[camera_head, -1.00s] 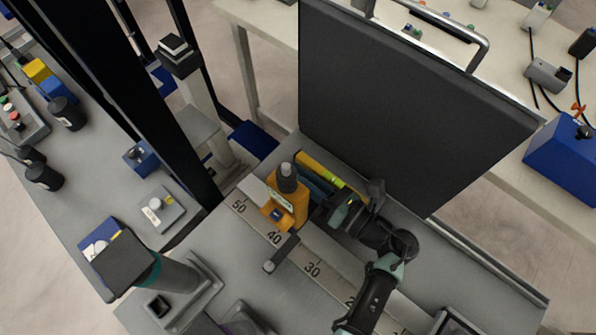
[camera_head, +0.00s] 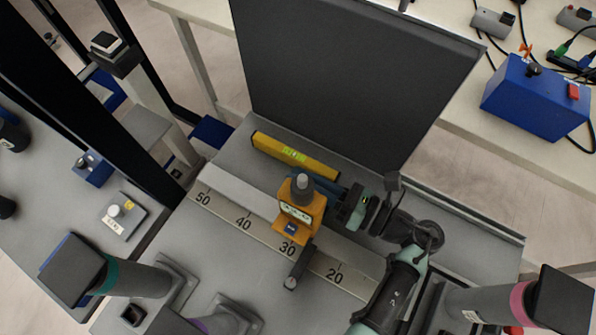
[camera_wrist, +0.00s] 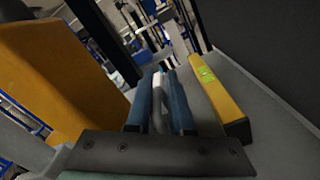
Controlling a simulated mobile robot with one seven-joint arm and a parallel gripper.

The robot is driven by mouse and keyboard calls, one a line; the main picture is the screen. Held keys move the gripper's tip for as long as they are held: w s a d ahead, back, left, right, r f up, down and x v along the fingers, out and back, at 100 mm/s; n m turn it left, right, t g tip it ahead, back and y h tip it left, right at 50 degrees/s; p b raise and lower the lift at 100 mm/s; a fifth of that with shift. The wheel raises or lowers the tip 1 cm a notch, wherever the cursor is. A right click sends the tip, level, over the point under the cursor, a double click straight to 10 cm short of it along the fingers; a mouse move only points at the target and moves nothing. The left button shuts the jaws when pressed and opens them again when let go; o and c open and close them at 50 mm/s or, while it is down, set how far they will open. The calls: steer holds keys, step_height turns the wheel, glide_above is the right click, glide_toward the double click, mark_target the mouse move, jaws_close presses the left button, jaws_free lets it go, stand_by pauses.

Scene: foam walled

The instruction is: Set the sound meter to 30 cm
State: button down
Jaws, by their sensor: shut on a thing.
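The orange sound meter (camera_head: 301,205), with a grey microphone top, stands upright on the scale rail (camera_head: 262,235). Its front lower edge is close to the 30 mark; a dark lever (camera_head: 299,266) juts forward between 30 and 20. The exact reading line is hidden. My gripper (camera_head: 330,190) is directly behind and right of the meter, its blue fingers partly covered by it. In the wrist view my gripper (camera_wrist: 160,85) is shut on a pale grey rod (camera_wrist: 157,100), which seems to belong to the meter's carriage. The meter's orange body (camera_wrist: 55,75) fills the left side.
A yellow bar (camera_head: 296,157) with a green label lies behind the rail. A tall dark panel (camera_head: 350,80) stands behind it. Grey posts with teal (camera_head: 110,275) and pink (camera_head: 517,303) bands stand at the front left and right. The rail beyond 40 is clear.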

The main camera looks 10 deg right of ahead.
steer(key=c, duration=0.9)
jaws_free()
steer(key=shift+s+a, duration=0.25)
steer(key=shift+a, duration=0.1)
steer(key=shift+d, duration=0.1)
steer(key=shift+w, duration=0.1)
step_height(320, 180, up, 10)
steer(key=shift+p, duration=0.35)
